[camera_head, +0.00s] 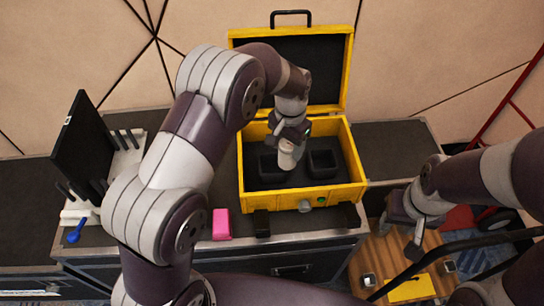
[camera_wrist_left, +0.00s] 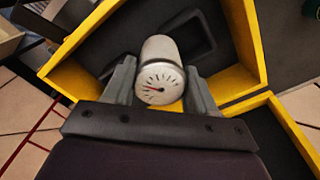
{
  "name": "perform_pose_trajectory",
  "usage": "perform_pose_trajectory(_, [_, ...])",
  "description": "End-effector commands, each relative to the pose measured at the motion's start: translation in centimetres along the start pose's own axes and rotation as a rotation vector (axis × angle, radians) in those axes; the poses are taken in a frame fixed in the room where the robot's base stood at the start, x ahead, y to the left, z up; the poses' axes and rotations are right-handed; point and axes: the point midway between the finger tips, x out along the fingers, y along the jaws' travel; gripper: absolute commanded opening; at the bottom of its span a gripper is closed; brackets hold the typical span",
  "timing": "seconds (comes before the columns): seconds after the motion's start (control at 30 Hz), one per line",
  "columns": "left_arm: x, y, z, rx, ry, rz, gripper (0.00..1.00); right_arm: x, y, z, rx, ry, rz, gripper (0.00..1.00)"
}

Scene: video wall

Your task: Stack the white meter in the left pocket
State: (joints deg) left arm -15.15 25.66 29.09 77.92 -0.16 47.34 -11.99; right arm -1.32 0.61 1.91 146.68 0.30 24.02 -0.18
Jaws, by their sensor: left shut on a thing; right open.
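My left gripper (camera_head: 289,136) is shut on the white meter (camera_head: 288,157) and holds it upright over the open yellow case (camera_head: 243,180). In the left wrist view the meter's round dial (camera_wrist_left: 160,84) with a red needle sits between the fingers (camera_wrist_left: 160,88). The left pocket (camera_head: 268,166) is a dark recess partly hidden by the meter and gripper. The right pocket (camera_head: 322,163) beside it looks empty. Whether the meter's lower end is inside the left pocket, I cannot tell. My right gripper (camera_head: 405,232) is open and empty at the lower right.
The case's lid (camera_head: 348,75) stands open behind it. A pink block (camera_head: 221,223), a blue item (camera_head: 76,231) and a white rack with a black panel (camera_head: 82,145) are on the dark bench. A wooden surface (camera_head: 385,262) with a yellow piece (camera_head: 408,288) lies at lower right.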

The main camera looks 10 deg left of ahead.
Motion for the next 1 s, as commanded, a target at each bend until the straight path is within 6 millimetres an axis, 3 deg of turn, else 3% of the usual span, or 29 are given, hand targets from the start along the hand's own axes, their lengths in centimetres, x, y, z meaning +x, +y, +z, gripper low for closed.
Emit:
perform_pose_trajectory(0.1, [1.6,-2.9,0.5,-0.004,-0.001,0.0,0.14,-0.5,0.0,-0.1,0.0,0.0,0.0,0.43])
perform_pose_trajectory(0.23, [2.6,-4.4,0.7,0.0,0.001,0.0,0.14,-0.6,0.0,-0.1,0.0,0.0,0.0,0.43])
perform_pose_trajectory(0.53, [6.7,-4.6,0.8,0.002,0.0,0.0,0.14,-1.1,0.0,-0.1,0.0,0.0,0.0,0.43])
perform_pose_trajectory(0.97, [7.5,-4.6,0.8,0.002,0.002,-0.001,0.14,-0.6,0.0,-0.1,0.0,0.0,0.0,0.43])
perform_pose_trajectory(1.0, [7.6,-4.6,0.8,0.002,0.002,0.0,0.6,-0.6,0.0,-0.1,0.0,0.0,0.0,0.43])
